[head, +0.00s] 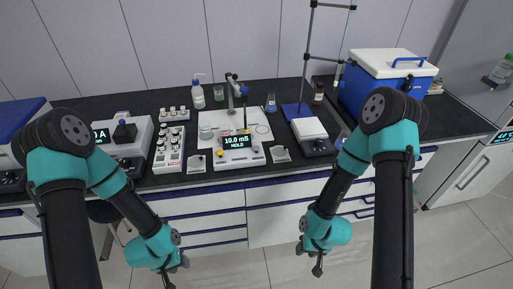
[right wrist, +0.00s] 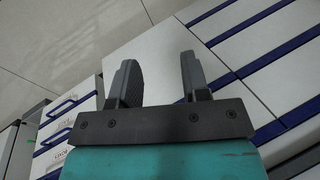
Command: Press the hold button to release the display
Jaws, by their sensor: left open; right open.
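The white meter (head: 239,157) stands on the black bench near the middle of the head view. Its dark display (head: 238,142) reads "10.0 mS" with "HOLD" below. Small marks show on its front panel, but they are too small to tell which is the hold button. My left gripper (head: 174,272) hangs low in front of the drawers, well apart from the meter. My right gripper (head: 314,258) also hangs in front of the drawers, to the right of and below the meter. In the right wrist view (right wrist: 154,82) its fingers are apart with nothing between them.
A rack of vials (head: 169,149) stands left of the meter. A white-topped device (head: 309,129) and a blue-and-white box (head: 392,65) stand to the right. A wash bottle (head: 198,96) and a stand (head: 306,70) are behind. Free space lies before the drawers.

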